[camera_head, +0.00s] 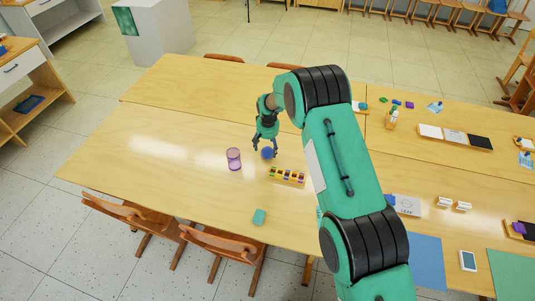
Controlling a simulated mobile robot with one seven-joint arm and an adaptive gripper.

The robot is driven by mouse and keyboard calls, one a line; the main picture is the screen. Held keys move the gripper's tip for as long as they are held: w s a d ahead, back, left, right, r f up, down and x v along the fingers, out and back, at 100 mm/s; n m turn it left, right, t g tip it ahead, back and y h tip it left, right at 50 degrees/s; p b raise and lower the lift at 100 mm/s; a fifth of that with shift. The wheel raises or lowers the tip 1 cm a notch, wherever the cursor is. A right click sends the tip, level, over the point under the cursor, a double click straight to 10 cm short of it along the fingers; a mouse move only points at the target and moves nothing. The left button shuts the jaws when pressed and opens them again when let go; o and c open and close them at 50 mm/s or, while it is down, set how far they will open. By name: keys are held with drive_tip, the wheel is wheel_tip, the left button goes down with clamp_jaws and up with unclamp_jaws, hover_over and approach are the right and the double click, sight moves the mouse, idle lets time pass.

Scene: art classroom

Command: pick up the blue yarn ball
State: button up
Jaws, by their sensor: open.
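The blue yarn ball (268,153) is a small round dark-blue thing on the wooden table. My gripper (265,150) points down at it, with its fingers spread. The ball shows between or just below the fingertips; I cannot tell whether they touch it. My green and black arm reaches across the table from the lower right and hides part of the tabletop.
A purple cup-like container (233,159) stands just left of the ball. The table's left part (130,165) is clear. Chairs (222,243) stand in front.

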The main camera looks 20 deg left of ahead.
sight(268, 149)
drive_tip(key=shift+f, duration=0.15)
drive_tip(key=shift+w+f, duration=0.15)
drive_tip(key=shift+f, duration=1.1)
drive_tip(key=shift+w+f, duration=0.15)
drive_tip(key=shift+f, duration=1.05)
drive_tip(key=c, duration=1.3)
